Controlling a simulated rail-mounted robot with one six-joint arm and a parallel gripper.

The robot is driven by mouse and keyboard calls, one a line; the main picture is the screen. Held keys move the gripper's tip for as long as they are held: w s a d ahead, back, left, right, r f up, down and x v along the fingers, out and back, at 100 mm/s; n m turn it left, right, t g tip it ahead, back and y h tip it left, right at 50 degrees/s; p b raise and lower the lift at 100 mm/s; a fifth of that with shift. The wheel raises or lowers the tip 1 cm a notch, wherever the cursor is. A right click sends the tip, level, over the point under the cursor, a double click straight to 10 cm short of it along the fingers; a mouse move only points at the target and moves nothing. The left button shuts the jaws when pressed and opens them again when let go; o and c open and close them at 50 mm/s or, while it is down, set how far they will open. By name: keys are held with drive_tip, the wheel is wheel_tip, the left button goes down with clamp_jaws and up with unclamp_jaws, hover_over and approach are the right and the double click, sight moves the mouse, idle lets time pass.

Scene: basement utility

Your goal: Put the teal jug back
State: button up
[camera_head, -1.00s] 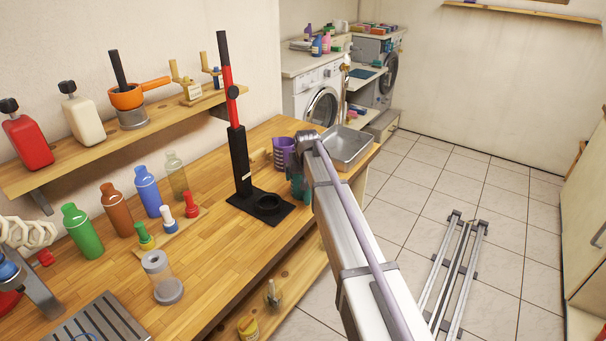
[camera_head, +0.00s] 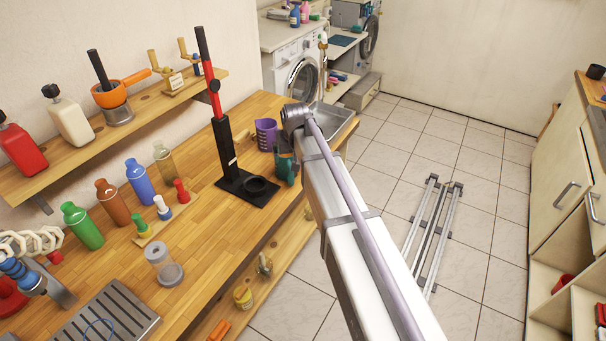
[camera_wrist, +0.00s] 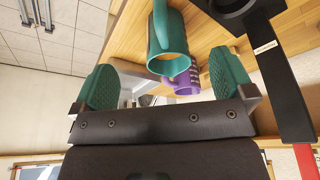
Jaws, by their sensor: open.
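The teal jug (camera_head: 287,168) stands on the wooden workbench (camera_head: 205,235), just right of the black press stand, partly hidden by my arm in the head view. In the wrist view, the jug (camera_wrist: 172,38) shows with its open mouth and handle, ahead of my gripper (camera_wrist: 166,68). My gripper is open, with its two teal ribbed finger pads wide apart. The jug appears in the gap between them, and neither pad visibly touches it. The head view mostly hides the gripper behind my arm.
A purple jug (camera_head: 266,134) stands close behind the teal one. The black-and-red press stand (camera_head: 224,145) rises beside them on the left. A metal tray (camera_head: 333,120) lies at the bench's far end. Several bottles stand along the wall side.

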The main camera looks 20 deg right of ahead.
drive_tip(key=s+g, duration=0.3)
drive_tip(key=s, duration=2.5)
wheel_tip(320, 180, down, 5)
drive_tip(key=b, duration=0.4)
drive_tip(key=shift+s, duration=0.15)
